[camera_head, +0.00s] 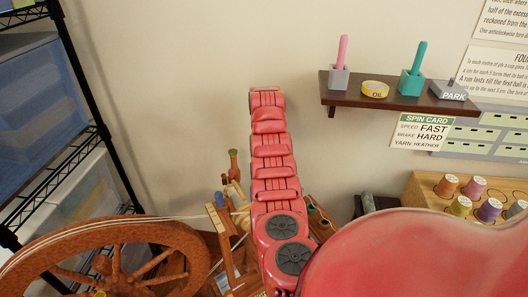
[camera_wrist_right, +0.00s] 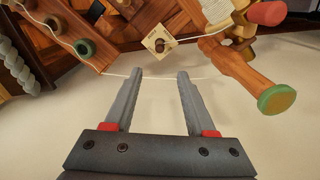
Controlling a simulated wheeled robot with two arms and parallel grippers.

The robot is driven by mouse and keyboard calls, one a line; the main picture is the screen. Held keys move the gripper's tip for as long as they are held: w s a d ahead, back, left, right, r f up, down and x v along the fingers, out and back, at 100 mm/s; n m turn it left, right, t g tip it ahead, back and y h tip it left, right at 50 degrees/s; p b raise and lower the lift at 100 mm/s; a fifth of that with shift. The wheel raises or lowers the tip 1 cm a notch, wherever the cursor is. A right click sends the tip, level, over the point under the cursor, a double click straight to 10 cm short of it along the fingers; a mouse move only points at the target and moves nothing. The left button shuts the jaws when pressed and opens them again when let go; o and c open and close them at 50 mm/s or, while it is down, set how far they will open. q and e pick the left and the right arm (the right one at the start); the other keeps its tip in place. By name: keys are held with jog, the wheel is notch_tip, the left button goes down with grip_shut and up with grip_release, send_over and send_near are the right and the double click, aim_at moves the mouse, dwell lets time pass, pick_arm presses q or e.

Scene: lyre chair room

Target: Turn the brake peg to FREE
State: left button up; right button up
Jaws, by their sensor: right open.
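The wooden spinning wheel (camera_head: 120,250) stands at the lower left of the head view, and its upright parts (camera_head: 226,240) are partly hidden behind my red arm. In the right wrist view, a small cream diamond plate with a dark round peg at its centre (camera_wrist_right: 160,46) lies beyond my fingertips. It may be the brake peg; I cannot read its marks. A wooden post with a green end (camera_wrist_right: 276,99) is to the right. My right gripper (camera_wrist_right: 160,74) is open with nothing solid between its fingers. My left gripper is out of view.
A pale thread (camera_wrist_right: 215,78) runs close to the fingertips. Dark green rings (camera_wrist_right: 85,48) sit on wood at upper left. A wall shelf (camera_head: 400,97) holds cups and an oil tin. A spool rack (camera_head: 430,190) stands at right. A wire rack (camera_head: 100,120) is at left.

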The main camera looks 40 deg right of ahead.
notch_tip(320, 180, down, 17)
jog(key=shift+b, duration=0.95)
jog(key=shift+c, duration=0.2)
grip_shut()
